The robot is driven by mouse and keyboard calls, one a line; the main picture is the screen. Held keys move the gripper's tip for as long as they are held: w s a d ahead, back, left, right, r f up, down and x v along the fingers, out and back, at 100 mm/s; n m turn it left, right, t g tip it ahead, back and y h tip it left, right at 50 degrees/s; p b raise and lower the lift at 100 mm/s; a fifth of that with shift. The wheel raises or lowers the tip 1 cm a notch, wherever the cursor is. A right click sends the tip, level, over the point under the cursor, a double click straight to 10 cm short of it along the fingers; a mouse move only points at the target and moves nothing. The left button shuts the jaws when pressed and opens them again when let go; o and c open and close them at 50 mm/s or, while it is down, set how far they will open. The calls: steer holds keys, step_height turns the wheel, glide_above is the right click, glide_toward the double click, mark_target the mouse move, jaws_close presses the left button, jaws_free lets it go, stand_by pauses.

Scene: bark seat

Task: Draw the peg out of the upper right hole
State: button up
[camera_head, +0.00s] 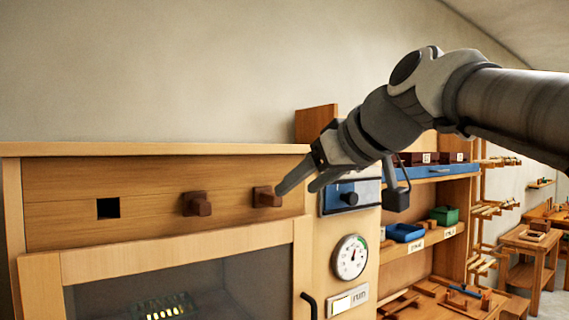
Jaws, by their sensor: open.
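Two brown square pegs stick out of the wooden front board (60,189) of a cabinet. The right peg (265,197) sits in the rightmost hole, and the middle peg (195,204) is to its left. A dark square hole (108,208) at the left is empty. My gripper (295,188) comes in from the right with its fingers apart. Its fingertips are close to the right peg, at its right side. I cannot tell whether they touch it.
Below the board is a dark glass door (180,292) with a black handle (308,305). To the right are a blue panel with a black knob (349,194) and a dial (350,257). Shelves with a blue tray (405,233) and a green box (444,215) stand farther right.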

mark_target(272, 200)
steer(key=shift+w+r+b+x, duration=0.15)
steer(key=shift+r+x, duration=0.1)
steer(key=shift+x, duration=1.55)
steer(key=shift+w+r+b+x, duration=0.1)
steer(key=shift+w+r+x, duration=0.1)
steer(key=shift+x, duration=1.6)
steer(key=shift+w+r+b+x, duration=0.15)
steer(key=shift+r+x, duration=0.1)
steer(key=shift+x, duration=1.5)
steer(key=shift+a, duration=0.1)
steer(key=shift+s, duration=0.1)
jaws_close()
steer(key=s+d+b, duration=0.4)
steer(key=s+d, duration=0.1)
steer(key=s, duration=0.3)
steer(key=shift+s+d+b, duration=0.3)
steer(key=shift+d+b, duration=0.05)
